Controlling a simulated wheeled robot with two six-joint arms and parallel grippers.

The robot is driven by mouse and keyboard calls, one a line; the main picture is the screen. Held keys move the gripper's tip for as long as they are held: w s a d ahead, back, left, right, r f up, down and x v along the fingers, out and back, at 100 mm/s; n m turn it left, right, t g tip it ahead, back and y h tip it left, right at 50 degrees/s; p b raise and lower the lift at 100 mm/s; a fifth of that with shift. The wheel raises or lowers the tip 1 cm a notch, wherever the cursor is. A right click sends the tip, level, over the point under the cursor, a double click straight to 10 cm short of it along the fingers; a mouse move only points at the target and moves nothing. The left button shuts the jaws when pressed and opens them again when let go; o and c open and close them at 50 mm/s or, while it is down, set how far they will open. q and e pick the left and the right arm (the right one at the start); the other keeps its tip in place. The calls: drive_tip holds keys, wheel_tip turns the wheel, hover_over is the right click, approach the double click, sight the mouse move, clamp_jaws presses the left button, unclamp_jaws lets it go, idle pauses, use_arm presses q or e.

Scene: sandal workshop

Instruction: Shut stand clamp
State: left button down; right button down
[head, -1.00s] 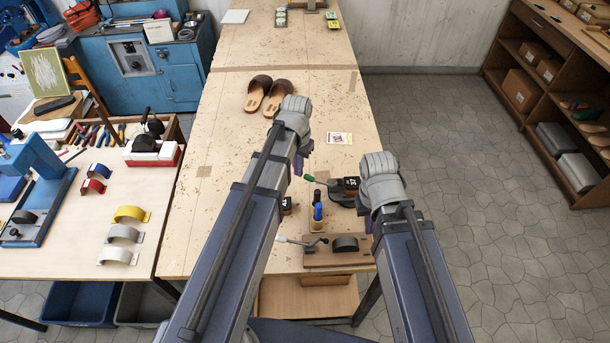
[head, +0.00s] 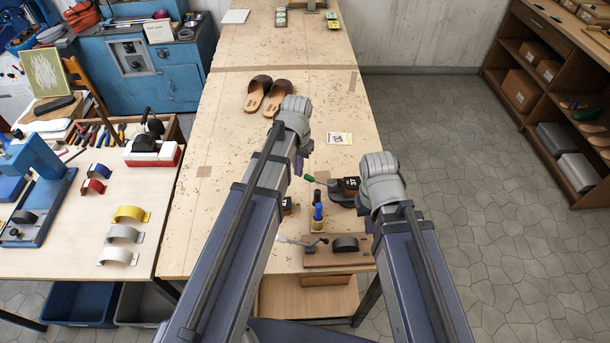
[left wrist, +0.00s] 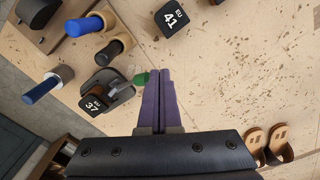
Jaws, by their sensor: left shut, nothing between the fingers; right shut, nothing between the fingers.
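The dark stand clamp (head: 342,201) stands on the bench between my two grippers, with a black block marked EU 37 on it. In the left wrist view the stand clamp (left wrist: 121,93) shows left of my fingers. Its lever's green grip (head: 309,178) sticks out sideways, low, toward my left gripper. My left gripper (head: 299,166) is shut and empty. In the left wrist view its purple fingers (left wrist: 159,76) lie right beside the green grip (left wrist: 141,79); I cannot tell whether they touch. My right gripper (head: 369,222) is shut, right of the stand and mostly hidden by its wrist.
A wooden holder with blue and black-handled tools (head: 318,213) and a board with a metal lever (head: 311,259) stand nearer me. A block marked EU 41 (left wrist: 171,18) lies close by. Brown sandals (head: 267,94) and a card (head: 339,138) lie farther back, amid clear bench.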

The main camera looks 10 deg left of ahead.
use_arm(q)
drive_tip(key=shift+f, duration=0.15)
use_arm(e)
drive_tip(key=shift+f, duration=0.15)
